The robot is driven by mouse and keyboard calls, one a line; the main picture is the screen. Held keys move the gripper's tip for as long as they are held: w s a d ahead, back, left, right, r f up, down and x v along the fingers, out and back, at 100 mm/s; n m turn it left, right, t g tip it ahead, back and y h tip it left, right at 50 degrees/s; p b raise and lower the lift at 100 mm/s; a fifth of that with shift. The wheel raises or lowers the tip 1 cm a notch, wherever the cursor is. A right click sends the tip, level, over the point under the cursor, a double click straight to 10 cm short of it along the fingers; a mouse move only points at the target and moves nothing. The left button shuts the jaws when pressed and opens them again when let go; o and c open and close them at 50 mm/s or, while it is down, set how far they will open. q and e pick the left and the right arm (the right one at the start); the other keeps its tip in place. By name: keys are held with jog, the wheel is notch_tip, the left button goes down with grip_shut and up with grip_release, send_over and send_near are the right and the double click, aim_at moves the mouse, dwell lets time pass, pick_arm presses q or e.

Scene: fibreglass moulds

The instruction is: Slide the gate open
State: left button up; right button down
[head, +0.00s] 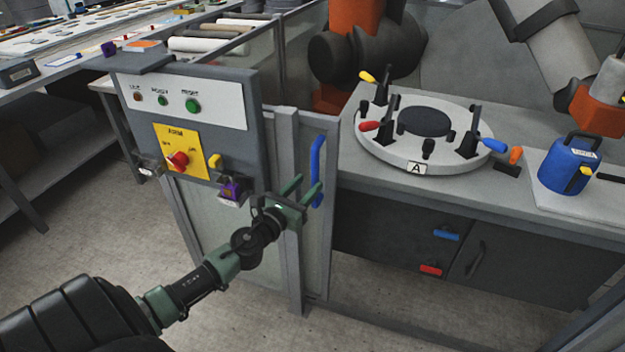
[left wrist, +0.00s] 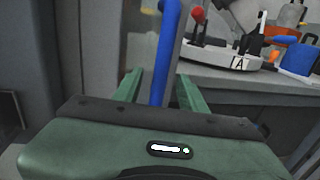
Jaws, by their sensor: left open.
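The gate (head: 283,235) is a grey framed panel with a blue upright handle (head: 317,170) near its right edge. My left gripper (head: 306,188) is open at the lower part of the handle. In the left wrist view the blue handle (left wrist: 165,55) stands between the two green fingers of my left gripper (left wrist: 160,88), one finger on each side. I cannot tell whether either finger touches it. My right gripper is not in view.
A control panel (head: 240,108) with buttons and a red knob stands left of the gate. Right of the gate is a grey bench (head: 590,230) with a round fixture (head: 370,150) marked A and a blue container (head: 566,168). Tables stand at the far left.

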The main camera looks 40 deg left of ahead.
pick_arm(q)
jog(key=shift+s+d, duration=0.15)
jog(key=shift+s, duration=1.5)
jog(key=s+f+n+g+p, duration=0.1)
jog(key=s+f+n+g, duration=0.35)
jog(key=f, duration=0.65)
jog(key=s+f+n+g+y, duration=0.1)
jog(key=s+f+n, duration=0.5)
jog(key=f, duration=0.5)
jog(key=s+f+n+g+p, duration=0.1)
jog(key=s+f+n+g, duration=0.4)
jog(key=f, duration=0.6)
jog(key=s+d+f+n+g+h, duration=0.1)
jog(key=s+d+f+n, duration=0.4)
jog(key=s, duration=0.5)
jog(key=s+d+f+n+g+p, duration=0.1)
jog(key=s+d+f+n+g, duration=0.2)
jog(key=s+d+f+n, duration=0.3)
jog(key=s+d+f+n+g+h, duration=0.1)
jog(key=s+d+f+n, duration=0.5)
jog(key=s, duration=0.9)
jog(key=shift+d+f+g+h, duration=0.2)
jog(key=shift+f+g+h, duration=0.1)
jog(key=shift+f+g, duration=0.55)
jog(key=shift+c, duration=0.5)
